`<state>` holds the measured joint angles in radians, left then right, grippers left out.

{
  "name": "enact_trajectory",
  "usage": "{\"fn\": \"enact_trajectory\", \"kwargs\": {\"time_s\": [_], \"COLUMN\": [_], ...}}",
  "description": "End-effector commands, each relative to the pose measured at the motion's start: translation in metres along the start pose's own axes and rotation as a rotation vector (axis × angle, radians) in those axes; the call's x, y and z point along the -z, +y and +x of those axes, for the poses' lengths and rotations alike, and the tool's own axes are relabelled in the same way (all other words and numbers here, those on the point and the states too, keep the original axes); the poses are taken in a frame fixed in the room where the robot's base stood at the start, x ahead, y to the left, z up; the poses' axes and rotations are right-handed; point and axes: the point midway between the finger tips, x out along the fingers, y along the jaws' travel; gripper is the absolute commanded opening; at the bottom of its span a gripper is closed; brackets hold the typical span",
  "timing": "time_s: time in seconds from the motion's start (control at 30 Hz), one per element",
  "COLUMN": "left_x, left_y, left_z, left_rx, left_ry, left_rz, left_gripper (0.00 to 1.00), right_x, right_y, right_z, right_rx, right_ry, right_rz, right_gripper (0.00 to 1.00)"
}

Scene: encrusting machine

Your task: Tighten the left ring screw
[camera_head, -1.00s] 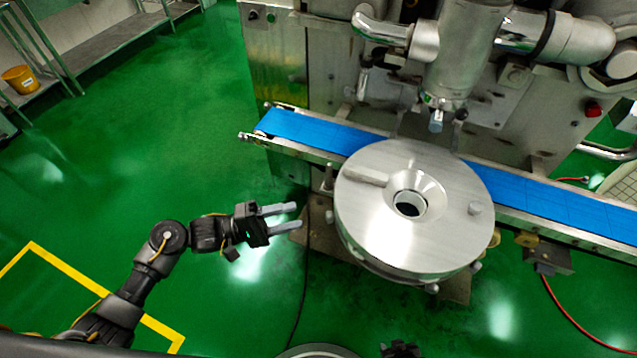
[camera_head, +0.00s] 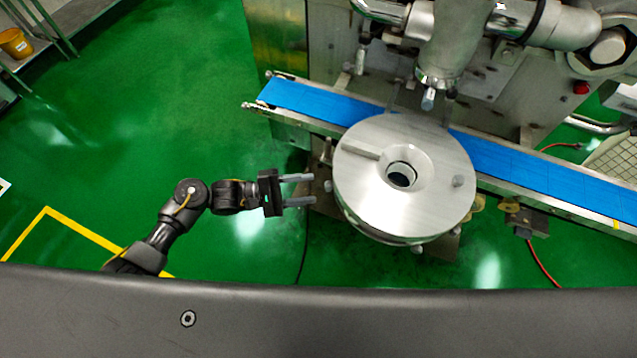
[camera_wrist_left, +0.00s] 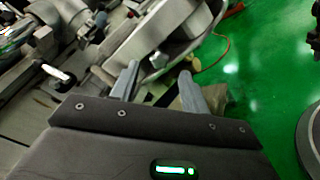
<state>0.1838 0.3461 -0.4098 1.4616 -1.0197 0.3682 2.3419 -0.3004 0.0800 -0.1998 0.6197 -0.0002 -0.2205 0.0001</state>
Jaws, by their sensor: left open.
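The round metal hopper disc (camera_head: 365,205), with a hole in its middle, stands in front of the blue conveyor. My left gripper (camera_head: 315,190) is open and empty at the disc's left side, its two fingers pointing right toward the rim. In the left wrist view, my gripper (camera_wrist_left: 159,72) has its fingers apart, and a small silver screw knob (camera_wrist_left: 158,60) on the disc's side shows beyond the gap between them. I cannot tell whether the fingers touch anything. The left ring screw is not clearly seen in the head view. My right gripper is out of view.
The blue conveyor belt (camera_head: 535,170) runs behind the disc, with the steel machine and its spout (camera_head: 440,50) above. A red cable (camera_head: 540,262) hangs at the right.

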Motion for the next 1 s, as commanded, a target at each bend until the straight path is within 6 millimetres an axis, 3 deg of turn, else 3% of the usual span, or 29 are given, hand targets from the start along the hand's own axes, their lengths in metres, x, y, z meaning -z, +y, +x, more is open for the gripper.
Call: {"fn": "enact_trajectory", "kwargs": {"time_s": [0.23, 0.63, 1.0], "left_x": [0.000, 0.000, 0.000], "left_y": [0.001, 0.000, 0.000], "left_z": [0.032, 0.039, 0.039], "left_rx": [0.000, 0.000, 0.000], "left_ry": [0.001, 0.001, 0.001], "left_rz": [0.001, 0.002, 0.002], "left_gripper": [0.46, 0.46, 0.01], "right_x": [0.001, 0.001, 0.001], "right_y": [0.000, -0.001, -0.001], "right_z": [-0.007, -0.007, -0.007], "right_rx": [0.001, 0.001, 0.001], "right_ry": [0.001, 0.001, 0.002], "right_rz": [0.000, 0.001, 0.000], "right_gripper": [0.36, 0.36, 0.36]}}
